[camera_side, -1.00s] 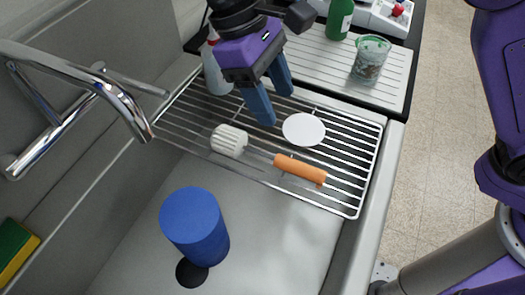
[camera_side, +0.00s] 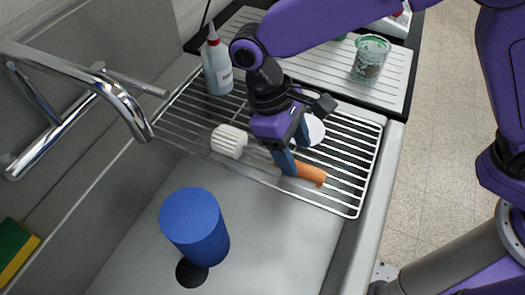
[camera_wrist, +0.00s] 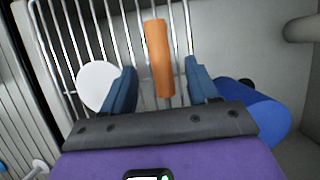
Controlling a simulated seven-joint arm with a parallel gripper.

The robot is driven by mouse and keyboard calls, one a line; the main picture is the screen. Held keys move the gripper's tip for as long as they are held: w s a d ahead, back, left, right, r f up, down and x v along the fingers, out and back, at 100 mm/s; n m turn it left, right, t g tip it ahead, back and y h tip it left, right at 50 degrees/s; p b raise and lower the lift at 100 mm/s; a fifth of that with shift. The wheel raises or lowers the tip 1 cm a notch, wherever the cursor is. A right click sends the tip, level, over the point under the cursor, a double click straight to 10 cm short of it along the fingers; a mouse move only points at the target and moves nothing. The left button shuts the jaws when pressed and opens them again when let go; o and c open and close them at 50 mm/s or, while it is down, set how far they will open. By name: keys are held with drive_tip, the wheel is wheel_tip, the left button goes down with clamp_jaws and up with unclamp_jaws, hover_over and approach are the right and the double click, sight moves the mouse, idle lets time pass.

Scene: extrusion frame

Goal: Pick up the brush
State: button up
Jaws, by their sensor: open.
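In the wrist view the orange handle (camera_wrist: 158,55) shows between the two spread fingers of my gripper (camera_wrist: 161,72), with a gap on each side. The gripper is open. The brush head is not visible in the wrist view.
A white disc (camera_side: 316,131) lies on the rack beside my gripper. A blue cylinder (camera_side: 196,228) stands in the sink. A white bottle (camera_side: 217,66) stands at the rack's far end, and a glass (camera_side: 370,59) stands on the ribbed drainboard. The faucet (camera_side: 117,94) is at left.

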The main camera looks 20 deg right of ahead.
sight(299, 165)
drive_tip(key=shift+x, duration=2)
drive_tip(key=shift+a+f, duration=0.1)
clamp_jaws()
